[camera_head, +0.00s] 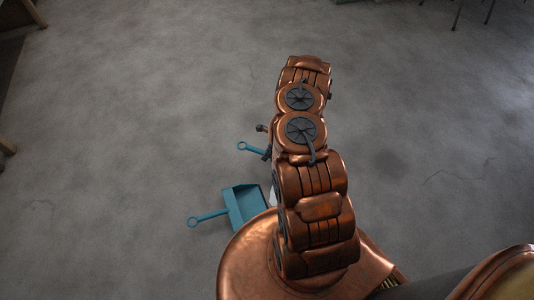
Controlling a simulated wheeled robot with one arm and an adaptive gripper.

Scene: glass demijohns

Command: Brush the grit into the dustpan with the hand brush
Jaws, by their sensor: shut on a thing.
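The teal dustpan (244,206) lies on the floor left of my arm, its handle with a ring end pointing left. The teal handle of the hand brush (251,149) sticks out to the left from behind my arm. My gripper (266,153) is mostly hidden by my arm; a small dark part of it shows at the brush handle, and it is shut on the brush. The brush head and bristles are hidden. I cannot make out the grit; a small pale patch (272,198) shows between the dustpan's right side and my arm.
The grey concrete floor (140,120) is clear to the left and right of my arm. Wooden furniture edges (12,13) show at the far left. Thin dark legs (458,14) stand at the top right.

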